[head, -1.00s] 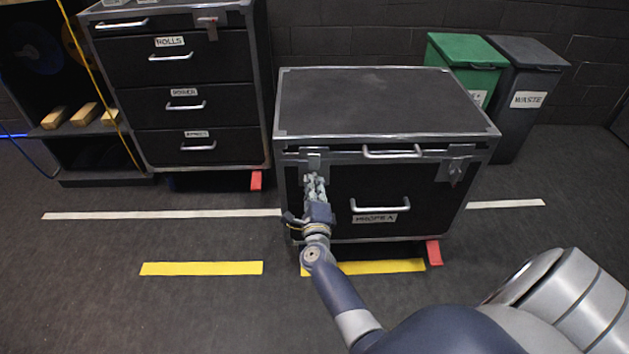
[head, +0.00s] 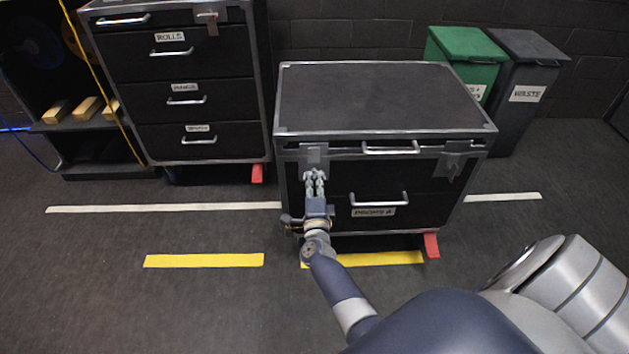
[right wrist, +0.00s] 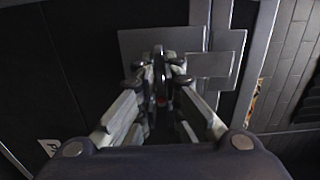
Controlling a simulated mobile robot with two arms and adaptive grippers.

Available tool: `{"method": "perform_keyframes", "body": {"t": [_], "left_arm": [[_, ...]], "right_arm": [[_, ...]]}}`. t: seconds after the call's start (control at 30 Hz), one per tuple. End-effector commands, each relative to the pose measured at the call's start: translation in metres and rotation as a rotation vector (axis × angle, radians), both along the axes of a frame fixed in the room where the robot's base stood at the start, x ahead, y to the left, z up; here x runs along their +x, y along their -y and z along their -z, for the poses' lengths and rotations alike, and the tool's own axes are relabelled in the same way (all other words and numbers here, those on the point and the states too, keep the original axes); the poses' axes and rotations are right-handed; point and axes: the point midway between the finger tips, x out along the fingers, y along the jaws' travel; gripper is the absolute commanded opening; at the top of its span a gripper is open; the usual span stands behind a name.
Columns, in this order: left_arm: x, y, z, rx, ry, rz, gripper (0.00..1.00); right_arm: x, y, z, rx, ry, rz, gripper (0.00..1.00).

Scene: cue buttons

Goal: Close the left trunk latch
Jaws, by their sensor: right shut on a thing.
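The black trunk (head: 385,100) has silver edges and a flat lid that looks down. Its left latch shows as a grey plate (head: 313,152) at the upper left of the front; it also shows as a plate (right wrist: 215,65) in the right wrist view. My right gripper (head: 315,176) is just below that plate, shut on the left latch's hanging part, which its fingers mostly hide. In the right wrist view the fingers (right wrist: 161,85) come together in front of the plate. Whether the latch is fastened cannot be told. My left gripper is not in view.
The trunk's right latch (head: 454,165) hangs at the right of the front. Silver handles are on the lid edge (head: 390,149) and lower front (head: 379,200). A drawer cabinet (head: 195,100) stands at left, green (head: 466,58) and grey (head: 527,85) bins behind right. Floor in front is clear.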

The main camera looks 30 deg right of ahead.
Motion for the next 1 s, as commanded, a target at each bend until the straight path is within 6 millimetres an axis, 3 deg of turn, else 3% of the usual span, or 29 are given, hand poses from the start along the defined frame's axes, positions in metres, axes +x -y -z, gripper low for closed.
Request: {"method": "perform_keyframes", "body": {"t": [0.13,0.23,0.27,0.67,1.0], "left_arm": [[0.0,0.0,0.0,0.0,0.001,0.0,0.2],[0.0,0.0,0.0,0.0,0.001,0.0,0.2],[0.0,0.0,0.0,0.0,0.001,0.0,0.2],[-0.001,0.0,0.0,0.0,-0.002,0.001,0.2],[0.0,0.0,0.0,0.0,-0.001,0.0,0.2]], "right_arm": [[0.003,0.0,-0.005,-0.007,0.007,-0.002,0.0],[0.003,0.0,-0.005,-0.006,0.007,-0.002,0.25],[0.003,0.0,-0.005,-0.006,0.007,-0.002,0.27],[-0.001,-0.002,-0.002,-0.002,0.003,-0.002,0.27],[-0.044,-0.028,-0.001,-0.002,0.002,-0.001,0.27]]}}
